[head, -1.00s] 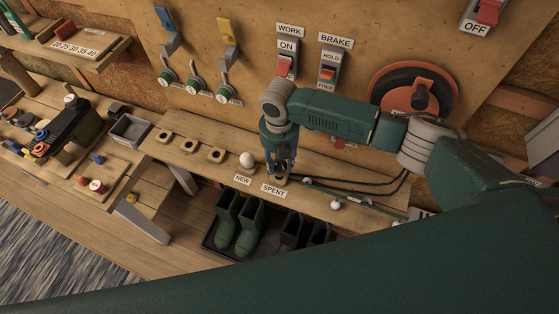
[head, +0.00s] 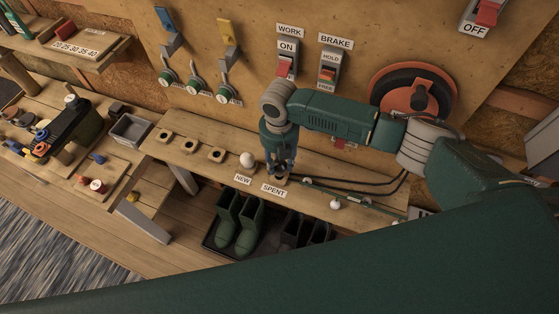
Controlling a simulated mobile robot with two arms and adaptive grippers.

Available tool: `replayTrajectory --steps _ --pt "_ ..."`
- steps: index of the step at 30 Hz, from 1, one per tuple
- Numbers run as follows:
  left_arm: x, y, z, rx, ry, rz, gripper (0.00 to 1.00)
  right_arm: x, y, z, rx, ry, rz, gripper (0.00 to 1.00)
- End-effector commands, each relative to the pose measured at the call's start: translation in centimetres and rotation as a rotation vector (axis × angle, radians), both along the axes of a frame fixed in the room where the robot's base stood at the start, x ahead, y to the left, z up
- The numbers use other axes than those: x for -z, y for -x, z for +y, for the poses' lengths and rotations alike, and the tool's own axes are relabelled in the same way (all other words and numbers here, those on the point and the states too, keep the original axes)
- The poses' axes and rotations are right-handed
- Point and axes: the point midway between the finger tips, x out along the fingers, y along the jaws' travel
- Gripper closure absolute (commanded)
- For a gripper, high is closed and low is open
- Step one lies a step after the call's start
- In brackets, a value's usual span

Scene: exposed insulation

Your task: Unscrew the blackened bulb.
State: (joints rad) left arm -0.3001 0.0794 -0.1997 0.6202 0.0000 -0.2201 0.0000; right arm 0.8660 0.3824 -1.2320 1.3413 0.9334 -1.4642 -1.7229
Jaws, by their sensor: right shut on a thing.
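My right gripper (head: 279,174) points down at the bench shelf, just behind the SPENT label (head: 273,190). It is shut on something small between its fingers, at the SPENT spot. This looks to be the blackened bulb, but the fingers hide most of it and its colour is not clear. A white bulb (head: 247,160) stands behind the NEW label (head: 243,179), just left of the gripper. A strip with pale bulbs (head: 335,204) runs along the shelf to the right. My left gripper is not in view.
Small wooden blocks with holes (head: 189,146) sit along the shelf to the left. Switches marked WORK (head: 287,65) and BRAKE (head: 329,72) and an orange reel (head: 413,94) are on the wall behind. Green boots (head: 247,235) stand below the shelf. Dark cables lie right of the gripper.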

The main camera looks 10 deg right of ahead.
Motion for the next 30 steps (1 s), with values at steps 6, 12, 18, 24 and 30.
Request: replayTrajectory --steps 6,12,18,24,30 --pt "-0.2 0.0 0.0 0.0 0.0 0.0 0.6 0.0 0.0 0.0 0.0 0.0 0.0 0.7" --pt "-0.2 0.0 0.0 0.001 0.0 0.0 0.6 0.0 0.0 0.0 0.0 0.0 0.0 0.7" --pt "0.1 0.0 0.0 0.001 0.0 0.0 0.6 0.4 0.0 0.0 0.0 0.0 0.0 0.7" --pt "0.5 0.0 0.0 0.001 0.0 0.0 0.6 0.9 0.0 0.0 0.0 0.0 0.0 0.7" --pt "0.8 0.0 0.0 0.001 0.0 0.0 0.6 1.4 0.0 0.0 0.0 0.0 0.0 0.7"
